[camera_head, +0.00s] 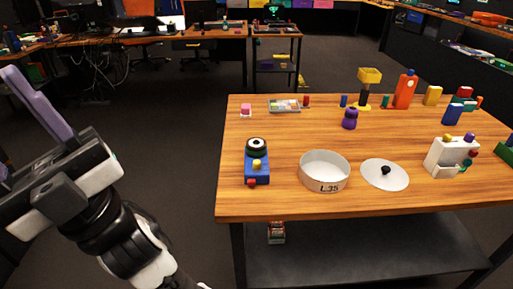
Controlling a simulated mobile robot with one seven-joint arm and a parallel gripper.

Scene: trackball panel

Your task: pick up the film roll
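No thing in view is plainly marked as the film roll. A short dark cylinder with a white top and black centre (257,147) looks like a small roll; it sits at the back end of a blue block with yellow and red knobs (257,172), on the table's near left part. I cannot tell for certain that it is the film roll. My gripper (10,122) is at the far left edge of the picture, well away from the table, pointing up and left. One purple finger shows whole, the other is mostly cut off; they stand wide apart with nothing seen between them.
Bare wood lies around the blue block. Dark floor separates my arm from the table.

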